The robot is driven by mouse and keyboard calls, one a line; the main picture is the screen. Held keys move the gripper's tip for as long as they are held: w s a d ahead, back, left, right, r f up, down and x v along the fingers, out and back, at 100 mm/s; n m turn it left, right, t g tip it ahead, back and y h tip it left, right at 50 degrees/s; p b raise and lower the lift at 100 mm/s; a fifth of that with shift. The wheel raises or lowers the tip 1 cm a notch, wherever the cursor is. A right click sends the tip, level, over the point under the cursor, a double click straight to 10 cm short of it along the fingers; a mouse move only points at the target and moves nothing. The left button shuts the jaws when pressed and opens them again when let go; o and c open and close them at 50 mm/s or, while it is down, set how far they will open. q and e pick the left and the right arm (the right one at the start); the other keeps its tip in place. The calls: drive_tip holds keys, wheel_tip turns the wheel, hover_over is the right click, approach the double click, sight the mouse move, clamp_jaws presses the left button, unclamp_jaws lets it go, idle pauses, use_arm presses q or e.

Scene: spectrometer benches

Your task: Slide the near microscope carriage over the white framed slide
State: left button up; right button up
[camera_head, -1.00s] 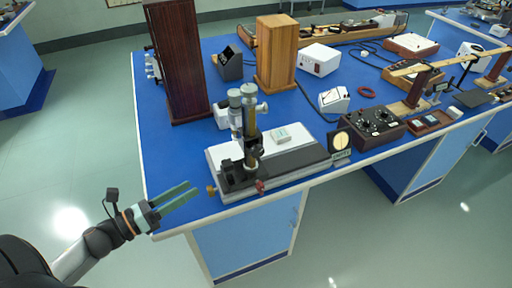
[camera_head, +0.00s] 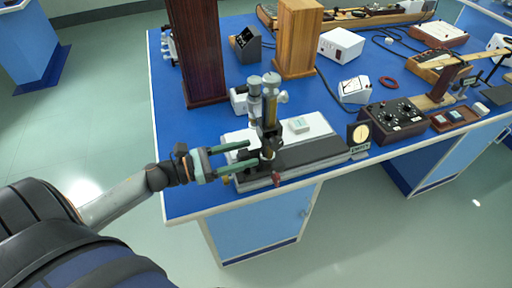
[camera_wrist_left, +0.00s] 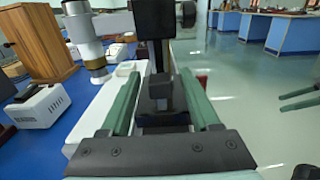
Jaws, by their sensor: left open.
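The near microscope carriage (camera_head: 268,127) stands upright at the left end of its dark rail (camera_head: 318,154) on the bench's front edge. The white framed slide (camera_head: 299,125) lies on a white plate behind the rail, to the right of the carriage. My left gripper (camera_head: 250,154) is open, its green fingers reaching in from the left to the carriage's lower part. In the left wrist view the fingers (camera_wrist_left: 163,104) stand either side of the carriage's dark post (camera_wrist_left: 158,60); I cannot tell whether they touch it.
A tall dark wooden box (camera_head: 197,52) and a lighter wooden block (camera_head: 297,38) stand behind. Blue bench surface is clear at the left.

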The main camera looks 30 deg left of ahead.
sight(256, 151)
use_arm(q)
drive_tip(key=shift+x, duration=1.75)
clamp_jaws()
